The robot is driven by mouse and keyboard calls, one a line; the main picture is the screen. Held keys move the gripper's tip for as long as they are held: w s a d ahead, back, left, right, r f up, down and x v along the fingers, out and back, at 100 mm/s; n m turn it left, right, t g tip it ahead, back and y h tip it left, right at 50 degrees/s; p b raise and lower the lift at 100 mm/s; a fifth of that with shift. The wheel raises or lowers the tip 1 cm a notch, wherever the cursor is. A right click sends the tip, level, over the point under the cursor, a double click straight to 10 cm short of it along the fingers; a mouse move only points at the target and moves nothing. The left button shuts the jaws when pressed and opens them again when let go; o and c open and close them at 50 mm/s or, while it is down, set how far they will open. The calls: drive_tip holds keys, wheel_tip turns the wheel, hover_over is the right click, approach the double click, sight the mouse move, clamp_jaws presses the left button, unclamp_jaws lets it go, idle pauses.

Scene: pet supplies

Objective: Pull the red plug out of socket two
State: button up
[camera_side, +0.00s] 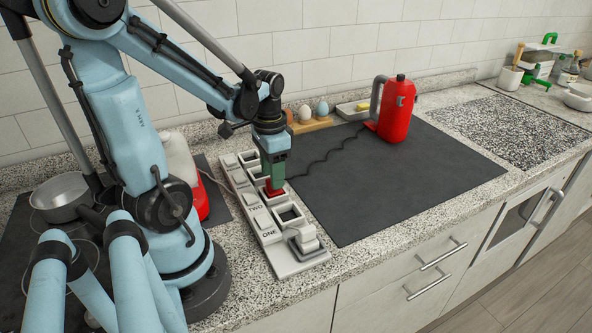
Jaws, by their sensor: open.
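The red plug (274,190) sits in the white socket strip (290,266), in the socket beside the label TWO. Its dark cord (325,158) runs back to the red kettle (397,118). My gripper (275,182) points down directly over the plug, with its green fingers at the plug's top. The fingers are open and hide part of the plug; I cannot tell whether they touch it. Socket two is mostly covered by the plug. The socket by the label ONE (289,214) is empty.
A red-and-white appliance (184,165) and a metal pot (62,193) are at left. A wooden egg holder (310,124) is behind my gripper. The dark mat (400,185) is clear in front of the kettle.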

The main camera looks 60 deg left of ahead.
drive_tip(key=shift+f, duration=1)
drive_tip(key=shift+c, duration=0.5)
clamp_jaws()
drive_tip(key=shift+r, duration=2.3)
